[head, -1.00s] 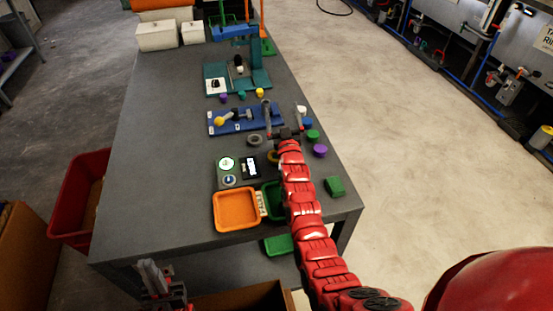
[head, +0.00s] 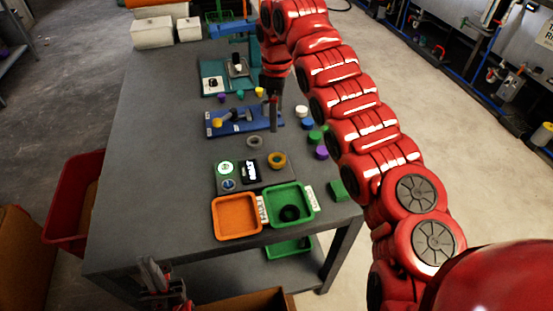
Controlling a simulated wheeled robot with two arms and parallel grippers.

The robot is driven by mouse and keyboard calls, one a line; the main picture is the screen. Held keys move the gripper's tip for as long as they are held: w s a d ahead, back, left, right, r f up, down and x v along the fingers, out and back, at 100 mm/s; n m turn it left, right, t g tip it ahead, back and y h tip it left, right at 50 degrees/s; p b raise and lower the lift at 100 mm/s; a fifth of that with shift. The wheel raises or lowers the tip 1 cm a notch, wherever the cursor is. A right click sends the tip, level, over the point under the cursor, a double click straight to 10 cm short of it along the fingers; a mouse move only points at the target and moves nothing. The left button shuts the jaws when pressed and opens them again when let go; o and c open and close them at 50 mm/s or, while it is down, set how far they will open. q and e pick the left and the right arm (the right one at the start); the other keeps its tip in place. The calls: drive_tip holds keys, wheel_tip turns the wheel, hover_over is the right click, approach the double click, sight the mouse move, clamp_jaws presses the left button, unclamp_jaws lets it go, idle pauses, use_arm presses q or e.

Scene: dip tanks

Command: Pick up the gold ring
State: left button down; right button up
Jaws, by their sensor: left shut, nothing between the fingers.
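The gold ring (head: 277,160) lies at the right end of a dark grey plate on the table, beside a small black display. Nothing holds it. My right gripper (head: 273,114) points down beyond the ring, near the right end of the blue fixture, apart from the ring. I see it edge-on and cannot tell its opening. My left gripper (head: 153,272) is at the lower left, past the table's front edge, shut and empty, far from the ring.
A grey ring (head: 254,142) lies behind the plate. A black ring (head: 289,213) lies in the green tray (head: 310,207), beside the orange tray (head: 236,236). A green block (head: 338,190) and several coloured pieces line the right edge. The table's left side is clear.

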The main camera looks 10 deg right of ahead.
drive_tip(key=p, duration=0.4)
hover_over(276, 160)
drive_tip(key=f, duration=1.1)
drive_tip(key=shift+s+f, duration=0.25)
drive_tip(key=shift+f, duration=0.15)
drive_tip(key=shift+w+f+p, duration=0.1)
drive_tip(key=shift+f+p, duration=0.4)
drive_tip(key=shift+p, duration=0.05)
drive_tip(key=f, duration=0.1)
drive_tip(key=f+p, duration=0.1)
drive_tip(key=f, duration=0.1)
drive_tip(key=shift+w+a+f, duration=0.1)
drive_tip(key=shift+w+f, duration=0.1)
drive_tip(key=shift+f, duration=0.55)
clamp_jaws()
